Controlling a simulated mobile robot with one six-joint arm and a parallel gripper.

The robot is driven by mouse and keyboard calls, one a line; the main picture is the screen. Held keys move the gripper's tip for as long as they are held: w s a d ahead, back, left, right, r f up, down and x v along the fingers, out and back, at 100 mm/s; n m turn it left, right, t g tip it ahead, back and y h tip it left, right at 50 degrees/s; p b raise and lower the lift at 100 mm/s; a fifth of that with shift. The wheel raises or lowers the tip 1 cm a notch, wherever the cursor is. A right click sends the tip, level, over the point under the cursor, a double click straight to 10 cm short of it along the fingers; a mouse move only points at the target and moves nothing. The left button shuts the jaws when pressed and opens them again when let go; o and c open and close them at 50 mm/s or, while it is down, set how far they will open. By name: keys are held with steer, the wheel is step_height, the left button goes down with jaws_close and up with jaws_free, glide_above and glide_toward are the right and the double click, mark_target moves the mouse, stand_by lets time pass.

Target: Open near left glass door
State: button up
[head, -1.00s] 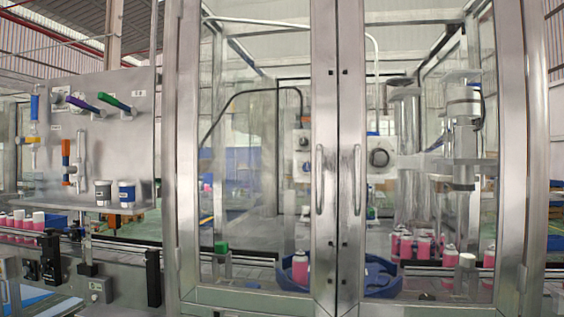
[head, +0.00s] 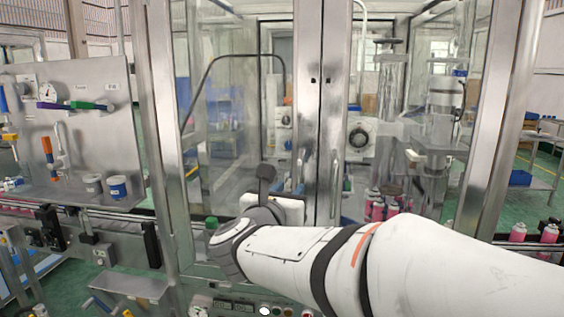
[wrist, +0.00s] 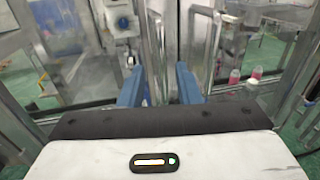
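The near left glass door (head: 228,130) is a clear pane in a steel frame. It looks shut against the right glass door (head: 400,110) at the centre posts. In the wrist view a vertical steel bar handle (wrist: 157,45) stands between the two blue fingertips of my gripper (wrist: 160,76). The fingers are apart, one on each side of the bar, and I see no contact. A second bar handle (wrist: 213,50) stands to the right, outside the fingers. In the head view my arm crosses the lower doors and largely hides my gripper.
A steel panel (head: 90,140) with coloured valve handles and two cups stands left of the door. Pink cans (head: 385,205) stand behind the right glass. Control knobs (head: 265,311) sit below the doors. A conveyor with pink cans (head: 549,232) runs at right.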

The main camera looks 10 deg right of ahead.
mark_target(298, 179)
steer(key=p+x, duration=0.2)
steer(key=x, duration=0.5)
steer(key=shift+w+d, duration=0.25)
steer(key=shift+w, duration=0.05)
steer(key=shift+c, duration=0.2)
jaws_close()
steer(key=shift+a, duration=0.1)
